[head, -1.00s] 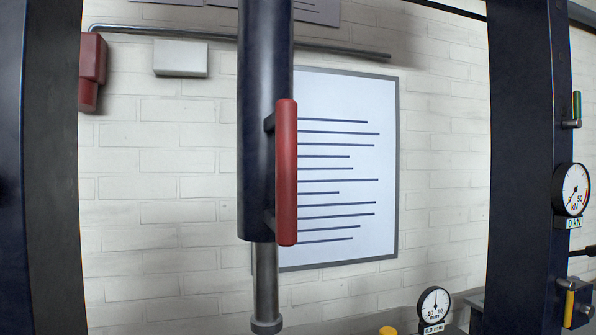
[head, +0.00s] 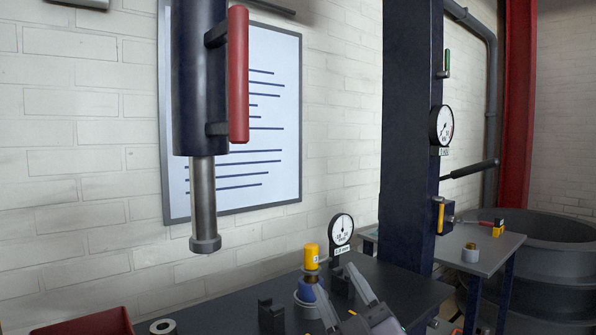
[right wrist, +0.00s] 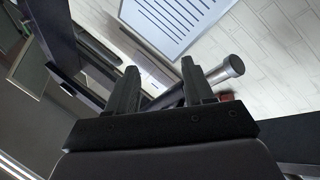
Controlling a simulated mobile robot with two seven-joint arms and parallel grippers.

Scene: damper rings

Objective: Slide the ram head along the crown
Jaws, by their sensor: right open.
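The ram head (head: 201,85) is a dark blue cylinder with an upright red handle (head: 239,75) on its right side. Its grey rod (head: 203,195) ends in a wider foot. It hangs at the upper left of the head view; its top and the crown are out of frame. My right gripper (head: 333,277) is at the bottom centre, below and right of the ram, open and apart from it. In the right wrist view the open fingers (right wrist: 158,72) have nothing between them gripped; a grey rod with a round end (right wrist: 232,66) shows beyond them. My left gripper is not in view.
A dark blue press column (head: 408,140) with a gauge (head: 441,126) stands right of the ram. A dial indicator (head: 342,230) and a yellow-topped piece (head: 311,257) stand on the dark bench near my right gripper. A ring (head: 163,327) and a red tray (head: 85,323) lie front left.

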